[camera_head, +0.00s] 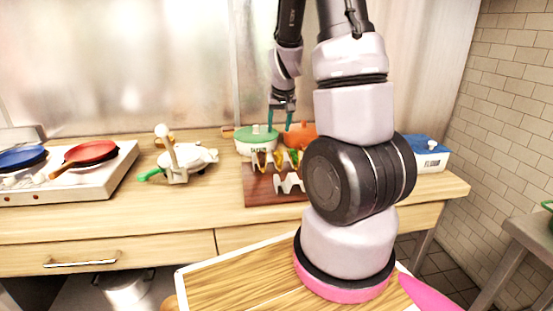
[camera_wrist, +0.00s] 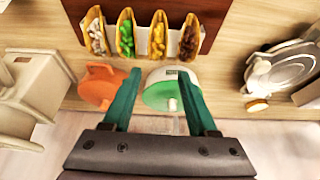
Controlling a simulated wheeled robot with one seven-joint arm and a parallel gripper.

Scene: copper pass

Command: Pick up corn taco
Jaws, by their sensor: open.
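The corn taco (camera_wrist: 158,38) is a tan shell with yellow filling, upright in a rack between a green-filled taco (camera_wrist: 126,40) and a brown-filled taco (camera_wrist: 188,42). In the head view the corn taco (camera_head: 278,160) is small, second from the left on a dark red-brown board (camera_head: 262,192). My gripper (camera_wrist: 159,72) is open and empty, its two teal fingers apart. The corn taco lies beyond the gap between the fingertips in the wrist view. In the head view my gripper (camera_head: 280,121) is above and behind the tacos, near the pots.
A green-lidded pot (camera_wrist: 160,92) and an orange pot (camera_wrist: 97,88) stand close to the fingers. A pale-filled taco (camera_wrist: 96,38) ends the row. A stove with pans (camera_head: 90,151) is left; a blue-lidded box (camera_head: 430,156) is right.

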